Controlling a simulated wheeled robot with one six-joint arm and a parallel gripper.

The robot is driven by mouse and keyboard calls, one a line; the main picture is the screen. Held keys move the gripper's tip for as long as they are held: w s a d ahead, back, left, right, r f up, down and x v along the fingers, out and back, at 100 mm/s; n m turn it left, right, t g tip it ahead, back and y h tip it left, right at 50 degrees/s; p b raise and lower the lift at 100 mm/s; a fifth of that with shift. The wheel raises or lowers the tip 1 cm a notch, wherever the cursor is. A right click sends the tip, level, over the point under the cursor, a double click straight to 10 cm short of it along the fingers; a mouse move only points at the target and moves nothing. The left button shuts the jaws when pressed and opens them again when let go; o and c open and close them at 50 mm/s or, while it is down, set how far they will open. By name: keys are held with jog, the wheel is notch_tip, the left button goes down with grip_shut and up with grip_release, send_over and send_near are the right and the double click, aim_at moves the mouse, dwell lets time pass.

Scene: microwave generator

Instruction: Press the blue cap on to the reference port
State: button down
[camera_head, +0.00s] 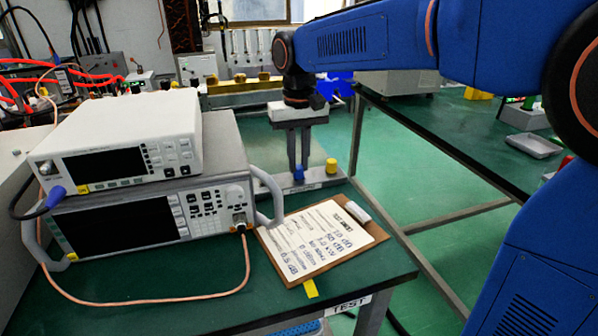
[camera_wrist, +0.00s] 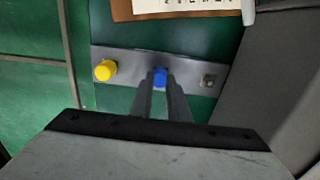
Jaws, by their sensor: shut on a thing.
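My gripper (camera_head: 298,166) points down over the back right of the green bench, its two long fingers closed on a small blue cap (camera_head: 298,175). In the wrist view the blue cap (camera_wrist: 160,77) shows between the fingertips, over the middle of a grey metal strip (camera_wrist: 128,58). I cannot tell whether it touches the strip. A yellow cap (camera_wrist: 105,70) sits at the strip's left end; it also shows in the head view (camera_head: 331,166). A small bare metal fitting (camera_wrist: 208,80) is at the right end. No label shows which is the reference port.
Two stacked instruments, a white one (camera_head: 120,140) on a grey one (camera_head: 120,222), stand left of the strip, with a handle near it. A clipboard (camera_head: 318,240) lies in front. A copper-coloured cable (camera_head: 165,301) loops at the bench front. Another bench (camera_head: 450,140) is at right.

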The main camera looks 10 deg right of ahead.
aim_at(299, 167)
jog(key=shift+r, duration=2.95)
jog(key=shift+s, duration=0.1)
